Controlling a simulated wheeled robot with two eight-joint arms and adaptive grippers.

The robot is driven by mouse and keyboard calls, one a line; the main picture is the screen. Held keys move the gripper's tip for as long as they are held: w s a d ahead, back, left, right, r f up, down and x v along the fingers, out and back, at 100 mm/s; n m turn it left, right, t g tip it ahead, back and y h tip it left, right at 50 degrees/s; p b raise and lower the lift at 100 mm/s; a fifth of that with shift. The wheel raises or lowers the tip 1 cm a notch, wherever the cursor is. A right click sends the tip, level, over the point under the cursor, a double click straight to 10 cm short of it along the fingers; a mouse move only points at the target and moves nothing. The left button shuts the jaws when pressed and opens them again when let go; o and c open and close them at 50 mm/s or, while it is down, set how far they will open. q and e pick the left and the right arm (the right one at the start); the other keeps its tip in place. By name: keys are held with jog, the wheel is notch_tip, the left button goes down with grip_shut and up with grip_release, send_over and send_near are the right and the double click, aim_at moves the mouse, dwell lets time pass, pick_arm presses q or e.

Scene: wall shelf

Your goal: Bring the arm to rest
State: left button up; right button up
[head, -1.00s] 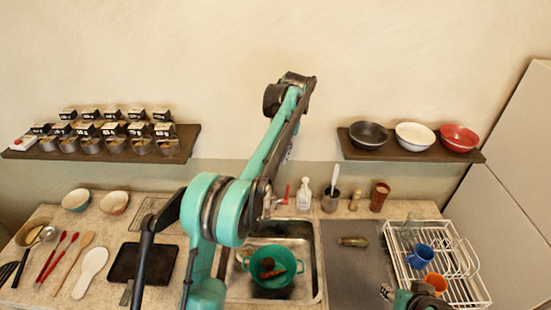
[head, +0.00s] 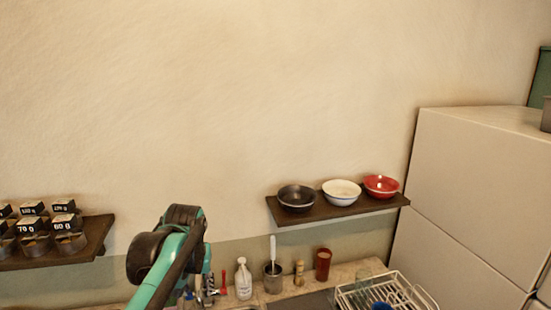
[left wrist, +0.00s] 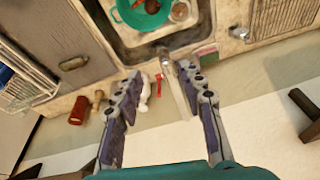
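My left arm (head: 172,258), teal and black, rises from the bottom edge of the head view, left of centre. Its gripper is mostly hidden there behind the arm. In the left wrist view my left gripper (left wrist: 160,75) is open, its two dark-padded fingers spread wide with nothing held between them. Beyond the fingers lie the sink (left wrist: 125,42) and a grey tap (left wrist: 178,98). My right arm and gripper are not in the head view.
A wall shelf (head: 335,212) holds a black bowl (head: 297,198), a white bowl (head: 342,192) and a red bowl (head: 381,186). A left shelf (head: 97,235) holds labelled tins. A dish rack (head: 405,292) and white cabinet (head: 475,190) stand right. The wall above is clear.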

pick_arm(q)
jog(key=s+d+f+m+t+h+b, duration=0.1)
jog(key=s+f+t+b, duration=0.3)
jog(key=s+f+b, duration=0.6)
jog(key=s+f, duration=0.8)
jog(key=f, duration=0.4)
jog(key=shift+s+d+b, duration=0.3)
jog(key=shift+d+b, duration=0.05)
jog(key=shift+d, duration=0.05)
